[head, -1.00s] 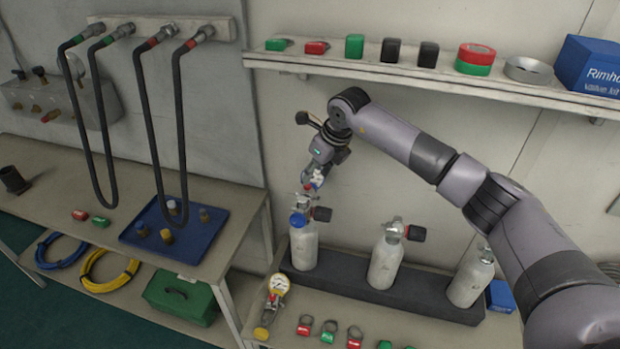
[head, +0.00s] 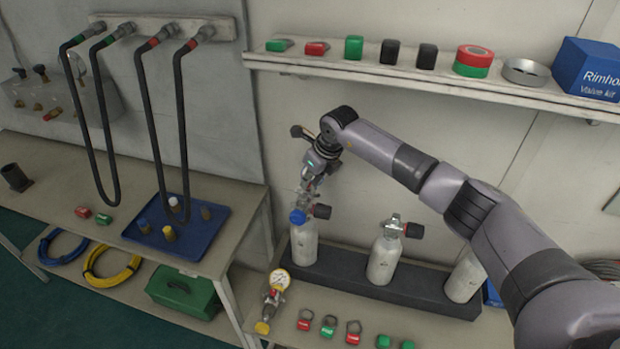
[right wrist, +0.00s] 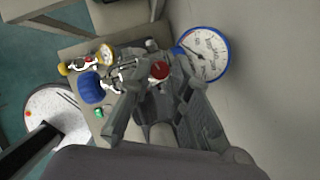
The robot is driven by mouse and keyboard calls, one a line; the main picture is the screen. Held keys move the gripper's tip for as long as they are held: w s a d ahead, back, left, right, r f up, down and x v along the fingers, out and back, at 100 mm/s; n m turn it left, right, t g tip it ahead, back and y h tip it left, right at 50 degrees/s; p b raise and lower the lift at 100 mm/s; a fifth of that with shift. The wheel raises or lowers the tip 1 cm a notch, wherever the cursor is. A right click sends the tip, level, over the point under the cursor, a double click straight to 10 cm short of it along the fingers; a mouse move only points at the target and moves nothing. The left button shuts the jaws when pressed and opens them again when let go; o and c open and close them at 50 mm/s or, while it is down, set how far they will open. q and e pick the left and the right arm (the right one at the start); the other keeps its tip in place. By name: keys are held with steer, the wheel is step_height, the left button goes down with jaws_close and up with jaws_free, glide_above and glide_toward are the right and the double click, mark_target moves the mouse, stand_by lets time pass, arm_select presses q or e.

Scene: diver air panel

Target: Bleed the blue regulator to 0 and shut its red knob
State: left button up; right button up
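The blue regulator sits on the leftmost cylinder (head: 304,246). Its blue knob (head: 298,216) faces front and also shows in the right wrist view (right wrist: 91,87). A blue-rimmed gauge (right wrist: 203,54) with a white face shows beside the fingers; its reading is too small to tell. The red knob (right wrist: 160,70) appears between my right gripper's fingers. My right gripper (head: 308,187) reaches down over the regulator, fingers apart; contact with the knob cannot be told. It hides part of the regulator in the head view. My left gripper is out of view.
Two more cylinders (head: 385,260) stand to the right in a dark rack (head: 345,266). A yellow regulator with a gauge (head: 279,280) lies in front, beside several red and green tags. A blue tray (head: 205,240) and hanging black hoses (head: 147,130) are left. A shelf (head: 440,83) runs above.

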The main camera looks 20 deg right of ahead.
jaws_close()
